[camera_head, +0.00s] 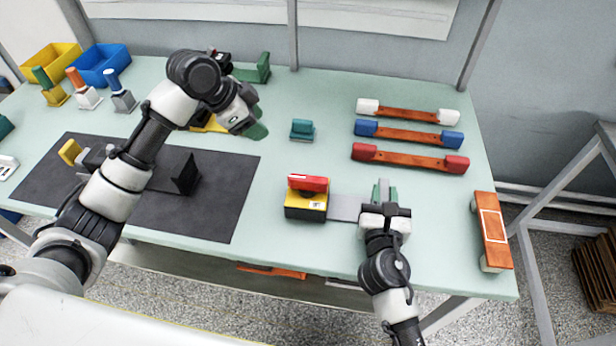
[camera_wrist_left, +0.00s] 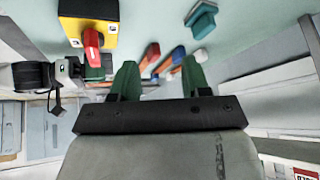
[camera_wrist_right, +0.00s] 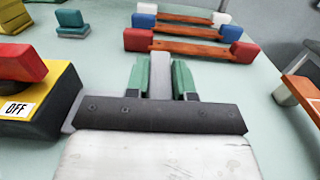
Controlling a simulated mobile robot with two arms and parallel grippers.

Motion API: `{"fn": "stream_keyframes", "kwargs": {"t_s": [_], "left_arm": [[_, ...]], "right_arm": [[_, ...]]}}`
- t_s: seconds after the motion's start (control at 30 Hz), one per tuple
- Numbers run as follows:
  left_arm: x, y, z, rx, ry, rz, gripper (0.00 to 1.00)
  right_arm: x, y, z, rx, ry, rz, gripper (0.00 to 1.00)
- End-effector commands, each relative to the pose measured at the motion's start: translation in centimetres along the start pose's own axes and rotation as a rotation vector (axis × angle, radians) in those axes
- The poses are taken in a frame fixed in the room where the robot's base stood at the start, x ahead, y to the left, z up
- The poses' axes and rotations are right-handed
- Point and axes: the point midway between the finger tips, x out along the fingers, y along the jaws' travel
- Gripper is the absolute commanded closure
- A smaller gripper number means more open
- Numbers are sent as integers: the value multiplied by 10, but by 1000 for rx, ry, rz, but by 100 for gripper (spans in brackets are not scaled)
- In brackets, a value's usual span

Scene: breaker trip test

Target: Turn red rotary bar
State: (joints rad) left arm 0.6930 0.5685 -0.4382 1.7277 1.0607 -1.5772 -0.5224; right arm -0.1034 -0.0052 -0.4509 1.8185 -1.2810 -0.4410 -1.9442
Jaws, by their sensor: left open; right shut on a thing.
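The red rotary bar (camera_head: 308,184) sits on top of a yellow and black switch box (camera_head: 306,204) at the front middle of the table. In the right wrist view the red bar (camera_wrist_right: 20,63) is at the left edge, above an OFF label (camera_wrist_right: 15,108). My left gripper (camera_head: 256,122) is open and empty, up and left of the box. The left wrist view also shows the red bar (camera_wrist_left: 92,48), left of the open fingers and apart from them. My right gripper (camera_wrist_right: 160,78) is shut on an upright grey tab, beside the box's grey plate (camera_head: 345,207).
A teal block (camera_head: 302,129) stands behind the box. White, blue and red-ended bars (camera_head: 410,160) lie at the back right, and an orange-topped bar (camera_head: 492,235) at the right edge. A black mat (camera_head: 225,190) covers the left. Yellow and blue bins (camera_head: 102,60) stand far left.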

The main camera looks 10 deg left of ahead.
Motion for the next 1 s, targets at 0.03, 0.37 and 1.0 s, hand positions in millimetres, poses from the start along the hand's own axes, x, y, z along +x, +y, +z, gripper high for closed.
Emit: {"fn": "stream_keyframes", "kwargs": {"t_s": [0.03,0.37,1.0], "left_arm": [[-3,22,-20,93,-21,69,53],[-8,91,-50,375,-136,284,53],[93,117,-30,370,-137,284,53]], "right_arm": [[0,-1,0,0,1,-2,100],[0,-1,0,1,1,-2,100],[0,0,0,0,1,-1,100]]}}
